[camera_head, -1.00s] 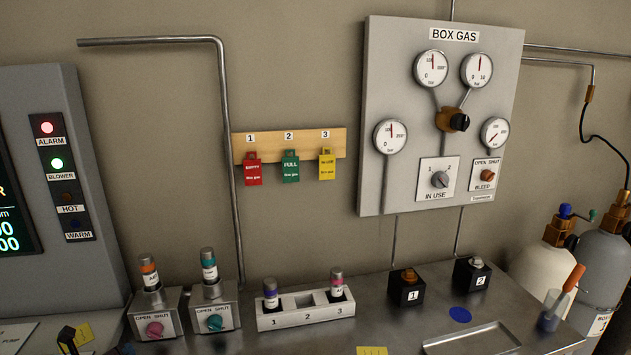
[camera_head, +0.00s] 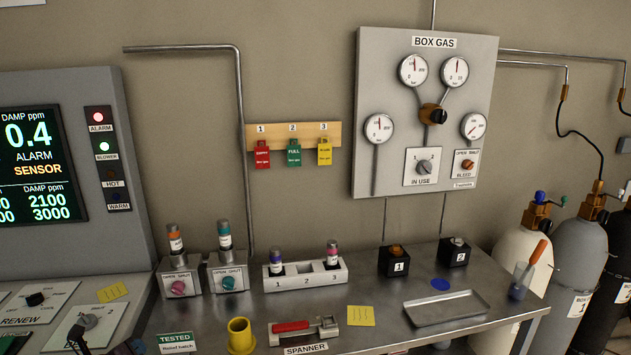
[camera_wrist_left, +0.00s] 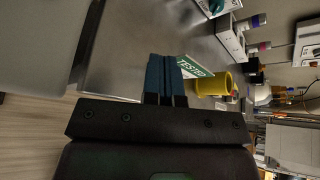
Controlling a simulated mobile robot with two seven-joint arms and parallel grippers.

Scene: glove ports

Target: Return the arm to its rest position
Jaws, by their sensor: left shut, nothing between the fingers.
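My left gripper (camera_head: 130,346) shows only as a small dark bit at the bottom left edge in the head view, left of the green TESTED label (camera_head: 176,341). In the left wrist view its blue fingers (camera_wrist_left: 165,76) are together, with nothing between them. They point toward the TESTED label (camera_wrist_left: 193,68) and the yellow cup (camera_wrist_left: 213,80), apart from the cup. Most of my left arm is out of the head view. My right gripper is in neither view.
The steel bench (camera_head: 335,290) carries a white three-slot rack (camera_head: 305,277), two valve blocks, a spanner (camera_head: 297,329) and a metal tray (camera_head: 447,308). The alarm panel (camera_head: 85,240) stands at the left. Gas cylinders (camera_head: 577,265) stand at the right.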

